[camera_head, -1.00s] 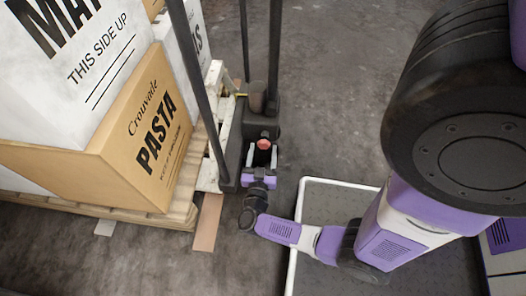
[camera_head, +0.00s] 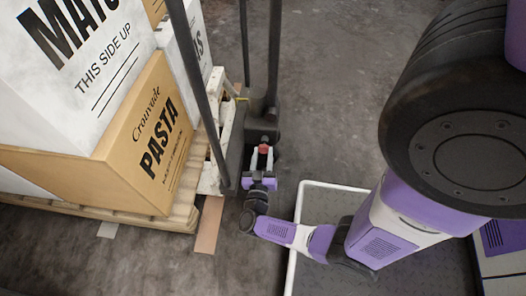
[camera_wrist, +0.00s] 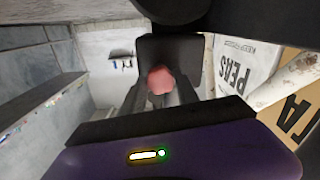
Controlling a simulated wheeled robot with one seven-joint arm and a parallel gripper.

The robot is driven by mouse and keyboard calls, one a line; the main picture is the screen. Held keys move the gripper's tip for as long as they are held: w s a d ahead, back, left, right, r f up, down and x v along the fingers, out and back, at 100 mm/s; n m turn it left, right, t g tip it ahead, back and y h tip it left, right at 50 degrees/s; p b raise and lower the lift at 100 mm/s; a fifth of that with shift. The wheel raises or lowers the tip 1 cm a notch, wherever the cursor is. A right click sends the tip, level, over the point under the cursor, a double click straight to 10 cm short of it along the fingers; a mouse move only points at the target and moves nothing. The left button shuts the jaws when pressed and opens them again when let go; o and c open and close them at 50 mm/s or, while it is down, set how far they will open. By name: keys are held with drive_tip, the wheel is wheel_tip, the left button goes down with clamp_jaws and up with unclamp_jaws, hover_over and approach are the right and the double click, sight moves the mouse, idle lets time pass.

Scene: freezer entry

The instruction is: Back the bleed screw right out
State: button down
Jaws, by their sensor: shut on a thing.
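The bleed screw shows as a small red head (camera_head: 264,149) at the foot of a dark upright pump unit (camera_head: 258,125) beside the pallet. In the wrist view the red head (camera_wrist: 160,80) is near the middle, in front of a dark block (camera_wrist: 172,52). The screw's shank and threads are hidden.
A wooden pallet (camera_head: 150,219) with stacked cartons, including a brown pasta box (camera_head: 150,135), stands close on the left. Dark posts (camera_head: 200,85) rise beside my gripper. A white-rimmed tray (camera_head: 292,250) is at the lower right. The concrete floor behind is clear.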

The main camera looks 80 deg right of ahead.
drive_tip(key=shift+r+n+p, duration=0.2)
drive_tip(key=shift+n+p, duration=0.45)
drive_tip(key=shift+n, duration=0.45)
drive_tip(key=shift+f+n, duration=0.25)
drive_tip(key=shift+n, duration=0.35)
drive_tip(key=c, duration=0.9)
unclamp_jaws()
drive_tip(key=a+p, duration=0.1)
drive_tip(key=a, duration=0.6)
drive_tip(key=shift+s+a, duration=0.35)
drive_tip(key=shift+a, duration=0.05)
